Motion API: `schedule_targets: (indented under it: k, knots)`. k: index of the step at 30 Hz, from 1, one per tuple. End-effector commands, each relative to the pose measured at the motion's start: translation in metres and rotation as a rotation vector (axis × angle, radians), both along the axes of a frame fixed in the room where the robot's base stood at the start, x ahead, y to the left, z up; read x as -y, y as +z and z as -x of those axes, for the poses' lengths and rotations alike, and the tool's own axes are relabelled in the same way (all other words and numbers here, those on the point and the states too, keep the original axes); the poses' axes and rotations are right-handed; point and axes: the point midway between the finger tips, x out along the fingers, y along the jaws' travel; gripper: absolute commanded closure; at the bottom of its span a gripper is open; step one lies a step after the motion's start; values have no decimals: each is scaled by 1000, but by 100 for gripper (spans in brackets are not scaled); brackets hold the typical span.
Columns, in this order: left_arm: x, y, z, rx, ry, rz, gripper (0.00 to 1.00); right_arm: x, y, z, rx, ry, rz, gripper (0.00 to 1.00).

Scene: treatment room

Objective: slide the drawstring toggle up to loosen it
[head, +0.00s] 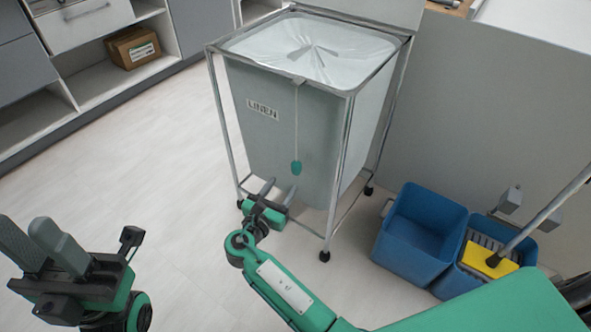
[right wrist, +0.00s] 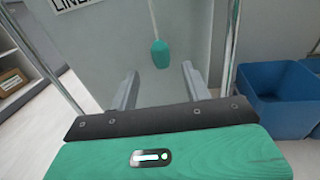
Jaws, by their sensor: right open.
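The teal drawstring toggle (head: 296,167) hangs on a pale cord (head: 296,120) down the front of the grey linen bin (head: 262,140). In the right wrist view the toggle (right wrist: 160,54) is ahead of the fingers, between their lines and a little above the fingertips. My right gripper (head: 279,184) is open and empty, just below the toggle and apart from it; its two fingers also show in the right wrist view (right wrist: 158,82). My left gripper (head: 40,235) is at the lower left, far from the bin, its fingers seeming close together.
A metal frame (head: 340,165) on castors surrounds the bin, its posts on either side of my right gripper. Blue buckets (head: 412,235) and a mop with a yellow part (head: 488,262) stand at the right. Shelves with a cardboard box (head: 132,47) stand at the back left. The floor at left is clear.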

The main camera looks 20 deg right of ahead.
Motion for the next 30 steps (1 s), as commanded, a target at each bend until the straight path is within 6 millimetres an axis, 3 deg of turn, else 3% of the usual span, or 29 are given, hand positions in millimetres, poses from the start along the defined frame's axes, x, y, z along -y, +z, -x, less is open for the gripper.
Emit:
schedule_targets:
  k: [6, 12, 26, 27, 30]
  knots:
    - [-1, -1, 4, 46, -1, 5, 68, 34, -3, -36, 4, -1, 1, 51]
    - [0, 2, 6, 72, -3, 7, 68, 56, -2, -59, 1, 0, 0, 51]
    - [2, 8, 7, 89, -13, 8, 68, 66, -1, -71, 0, 0, -1, 51]
    - [2, 8, 7, 88, -13, 8, 68, 66, -1, -71, 0, 1, -1, 53]
    - [2, 7, 7, 88, -13, 8, 68, 66, -1, -71, 0, 1, -1, 73]
